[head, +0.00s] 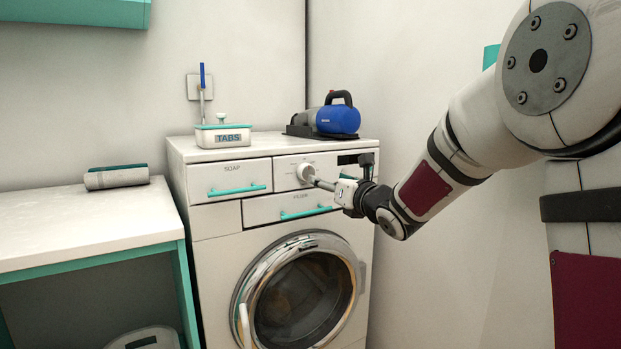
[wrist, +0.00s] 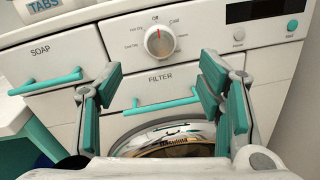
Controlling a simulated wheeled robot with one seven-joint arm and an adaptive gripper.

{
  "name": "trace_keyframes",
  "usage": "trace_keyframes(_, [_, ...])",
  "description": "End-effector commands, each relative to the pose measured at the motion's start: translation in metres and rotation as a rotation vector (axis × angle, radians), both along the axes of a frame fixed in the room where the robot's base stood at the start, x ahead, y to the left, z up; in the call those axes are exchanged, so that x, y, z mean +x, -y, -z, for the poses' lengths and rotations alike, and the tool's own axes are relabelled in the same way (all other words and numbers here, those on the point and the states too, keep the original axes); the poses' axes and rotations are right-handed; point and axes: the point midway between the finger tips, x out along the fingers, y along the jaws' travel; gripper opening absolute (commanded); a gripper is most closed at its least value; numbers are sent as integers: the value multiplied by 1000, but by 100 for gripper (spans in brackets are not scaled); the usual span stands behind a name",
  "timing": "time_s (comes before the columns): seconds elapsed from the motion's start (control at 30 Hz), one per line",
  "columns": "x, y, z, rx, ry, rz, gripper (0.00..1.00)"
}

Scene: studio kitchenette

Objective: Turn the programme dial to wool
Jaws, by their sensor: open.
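The programme dial (wrist: 159,42) is a round white knob on the washing machine's (head: 213,218) front panel, and it also shows in the head view (head: 304,172). In the wrist view a small red mark on it points about straight up, towards a label above it. Other labels ring the dial, one reading like "Cold" at upper right; the rest are too small to read surely. My gripper (wrist: 160,78) is open, with green-padded fingers spread apart. In the wrist view its fingertips lie below and either side of the dial, and nothing is between them. In the head view the gripper (head: 322,183) is close to the dial; contact cannot be told.
The soap drawer (wrist: 52,68) and filter drawer (wrist: 150,88) have green handles. A dark display (wrist: 265,10) and two buttons sit right of the dial. A TABS box (head: 223,136) and a blue appliance (head: 338,119) stand on top. A counter (head: 80,225) is at left.

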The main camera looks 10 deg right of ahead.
Motion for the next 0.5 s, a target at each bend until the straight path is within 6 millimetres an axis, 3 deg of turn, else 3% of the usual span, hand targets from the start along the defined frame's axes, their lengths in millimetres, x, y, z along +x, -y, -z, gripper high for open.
trace_keyframes(0.3, [62, -15, 1, 2, 0, 0, 61])
trace_keyframes(0.5, [88, -21, 1, 2, -2, 1, 61])
